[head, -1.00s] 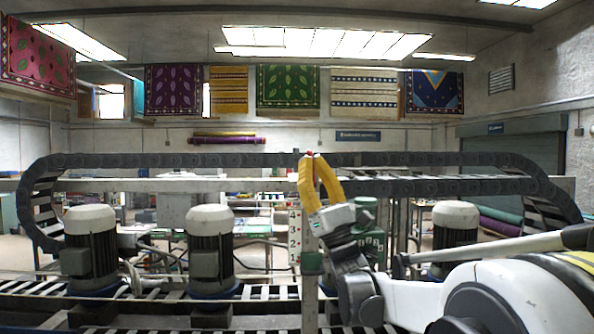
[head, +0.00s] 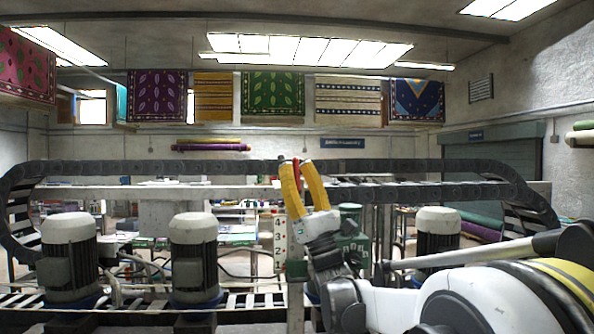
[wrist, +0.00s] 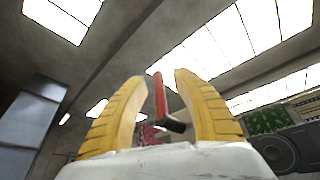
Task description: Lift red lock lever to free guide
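The red lock lever (wrist: 160,95) shows in the wrist view as a slim red bar with a dark lower end. It stands between my two yellow fingers, with gaps visible on both sides. In the head view only a small bit of red (head: 296,166) shows between the fingertips. My gripper (head: 294,164) is open and points up, its tips level with the dark upper rail. It also shows in the wrist view (wrist: 157,76), fingers apart. I cannot tell how deep the lever lies between them. The guide is not clearly identifiable; the lever's base is hidden behind my gripper.
A numbered post (head: 280,240) stands just left of my gripper's wrist. A dark chain-like rail (head: 150,169) runs across the machine behind it. Motors with white caps (head: 68,228) stand along the slatted lower track. Rugs hang at the back.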

